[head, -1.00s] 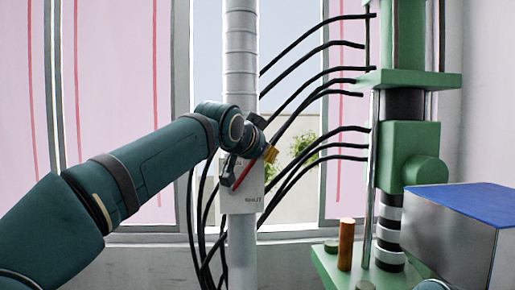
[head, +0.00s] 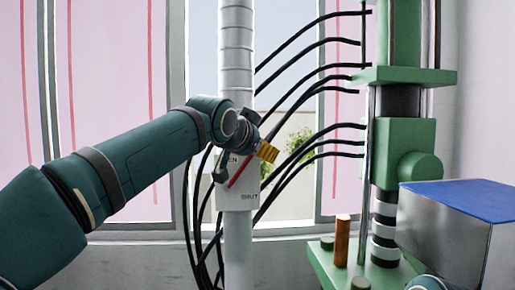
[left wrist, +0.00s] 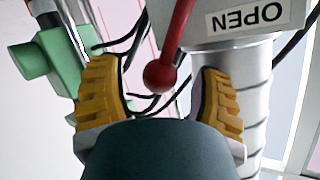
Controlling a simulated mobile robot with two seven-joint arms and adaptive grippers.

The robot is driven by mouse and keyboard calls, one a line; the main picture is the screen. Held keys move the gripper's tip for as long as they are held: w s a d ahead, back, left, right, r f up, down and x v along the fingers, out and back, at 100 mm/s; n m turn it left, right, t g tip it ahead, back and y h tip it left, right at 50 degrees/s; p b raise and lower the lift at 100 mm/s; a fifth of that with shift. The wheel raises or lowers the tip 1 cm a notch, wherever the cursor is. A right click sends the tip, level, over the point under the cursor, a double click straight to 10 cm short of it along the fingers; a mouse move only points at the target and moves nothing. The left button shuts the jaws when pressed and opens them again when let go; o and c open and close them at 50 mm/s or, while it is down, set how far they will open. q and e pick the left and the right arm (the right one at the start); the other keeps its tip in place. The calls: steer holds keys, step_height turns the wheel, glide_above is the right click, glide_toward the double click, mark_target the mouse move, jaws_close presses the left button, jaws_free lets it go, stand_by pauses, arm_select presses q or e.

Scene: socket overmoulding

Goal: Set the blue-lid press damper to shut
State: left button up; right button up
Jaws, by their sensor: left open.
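The damper's pale plate (head: 238,201) sits on a grey vertical duct (head: 237,245), marked OPEN higher up and SHUT at its lower edge. Its red lever (head: 240,173) slants down and left across the plate in the head view. In the left wrist view the lever ends in a red ball knob (left wrist: 160,78). My left gripper (left wrist: 160,92) is open, its yellow fingers on either side of the knob with gaps showing. It also shows in front of the plate in the head view (head: 244,161). My right gripper is not in view.
A green press (head: 405,140) stands to the right, with a blue-lidded steel box (head: 440,235) in front of it. Black hoses (head: 300,95) run from behind the duct toward the press. A copper-coloured post (head: 342,242) stands on the press base. Windows lie behind.

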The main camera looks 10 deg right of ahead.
arm_select(q)
steer(key=v, duration=1.1)
steer(key=shift+w+f, duration=0.1)
